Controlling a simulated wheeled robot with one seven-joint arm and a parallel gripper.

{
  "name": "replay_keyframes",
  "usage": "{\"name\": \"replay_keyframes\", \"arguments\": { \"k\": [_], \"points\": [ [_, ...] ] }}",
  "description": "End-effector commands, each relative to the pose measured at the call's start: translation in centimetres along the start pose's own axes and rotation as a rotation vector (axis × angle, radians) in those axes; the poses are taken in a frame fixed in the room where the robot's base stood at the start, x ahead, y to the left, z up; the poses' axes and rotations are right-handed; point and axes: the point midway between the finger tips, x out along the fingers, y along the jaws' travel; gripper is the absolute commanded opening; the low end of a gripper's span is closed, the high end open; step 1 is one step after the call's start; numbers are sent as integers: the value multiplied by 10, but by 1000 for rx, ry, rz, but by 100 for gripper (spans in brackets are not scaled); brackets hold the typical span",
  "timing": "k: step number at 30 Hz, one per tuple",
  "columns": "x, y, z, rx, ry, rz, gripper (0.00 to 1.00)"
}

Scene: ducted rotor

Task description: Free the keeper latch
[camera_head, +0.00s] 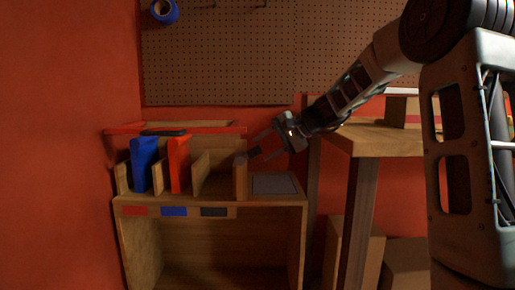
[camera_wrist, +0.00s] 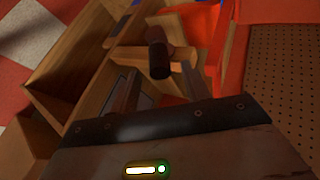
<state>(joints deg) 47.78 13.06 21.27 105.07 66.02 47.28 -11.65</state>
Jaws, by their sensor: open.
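No part is plainly marked as the keeper latch. A short dark peg (camera_head: 254,152) with a brownish collar sticks out near the top of a wooden post (camera_head: 241,182) on the wooden bench; it may be the latch. In the wrist view the dark peg (camera_wrist: 159,60) points toward my gripper, its end lying between or just beyond the fingertips. My gripper (camera_head: 263,149) is open, reaching down and left from the upper right. In the wrist view its two fingers (camera_wrist: 160,75) stand either side of the peg's line. I cannot tell whether they touch it.
Blue (camera_head: 143,164) and red (camera_head: 180,163) upright pieces stand in slots left of the post. A grey plate (camera_head: 274,184) lies on the bench right of it. A wooden table (camera_head: 378,140) stands to the right, under my arm. A pegboard (camera_head: 230,50) hangs behind.

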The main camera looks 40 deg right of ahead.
Motion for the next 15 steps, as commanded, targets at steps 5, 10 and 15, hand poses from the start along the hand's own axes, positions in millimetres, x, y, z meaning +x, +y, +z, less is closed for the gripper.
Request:
{"name": "replay_keyframes", "arguments": {
  "k": [5, 10, 15],
  "points": [
    [-24, -1, 0, 1, 1, 1, 47],
    [-29, 0, 1, 0, -3, 1, 47],
    [-29, 1, 1, 0, -2, 1, 47]
  ]
}}
